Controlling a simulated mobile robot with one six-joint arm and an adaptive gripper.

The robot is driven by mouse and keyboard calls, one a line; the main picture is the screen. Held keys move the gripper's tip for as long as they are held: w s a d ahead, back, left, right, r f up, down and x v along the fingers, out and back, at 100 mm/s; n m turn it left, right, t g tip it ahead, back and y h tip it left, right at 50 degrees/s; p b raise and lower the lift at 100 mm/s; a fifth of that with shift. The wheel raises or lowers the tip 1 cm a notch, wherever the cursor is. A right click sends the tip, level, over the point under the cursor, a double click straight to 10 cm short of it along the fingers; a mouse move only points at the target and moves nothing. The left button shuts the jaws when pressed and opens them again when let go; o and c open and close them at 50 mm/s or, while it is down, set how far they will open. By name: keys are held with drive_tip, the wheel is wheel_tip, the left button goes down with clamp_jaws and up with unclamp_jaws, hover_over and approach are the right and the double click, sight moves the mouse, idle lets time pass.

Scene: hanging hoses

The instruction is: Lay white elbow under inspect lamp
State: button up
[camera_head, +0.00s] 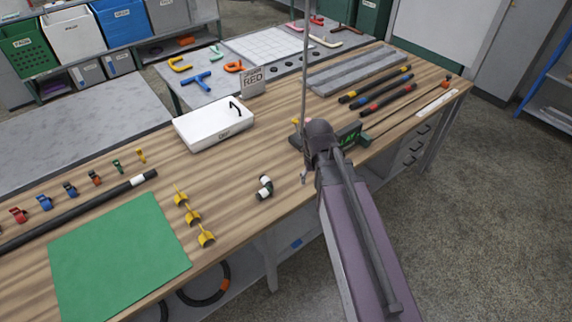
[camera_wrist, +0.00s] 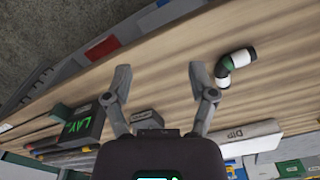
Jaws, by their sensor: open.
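The elbow (camera_head: 264,187), dark green with white ends, lies on the wooden bench left of my gripper in the head view. In the wrist view it (camera_wrist: 240,60) lies just right of my right finger, outside the jaws. My gripper (camera_wrist: 160,78) is open and empty, with bare bench between its fingers. In the head view my arm mostly hides it. A dark block marked LAY (camera_head: 348,134) stands behind my wrist, and it also shows at the left of the wrist view (camera_wrist: 78,124). No lamp head can be made out; a thin upright pole (camera_head: 304,60) rises behind my wrist.
A white tray (camera_head: 190,131) stands behind the elbow. Yellow clips (camera_head: 193,215) and a green mat (camera_head: 118,252) lie to the left. Bench around the elbow is clear.

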drive_tip(key=s+d+m, duration=0.1)
drive_tip(key=s+d, duration=0.3)
drive_tip(key=shift+s+d+m, duration=0.2)
drive_tip(key=shift+s+m, duration=0.05)
drive_tip(key=shift+m, duration=0.15)
idle(0.8)
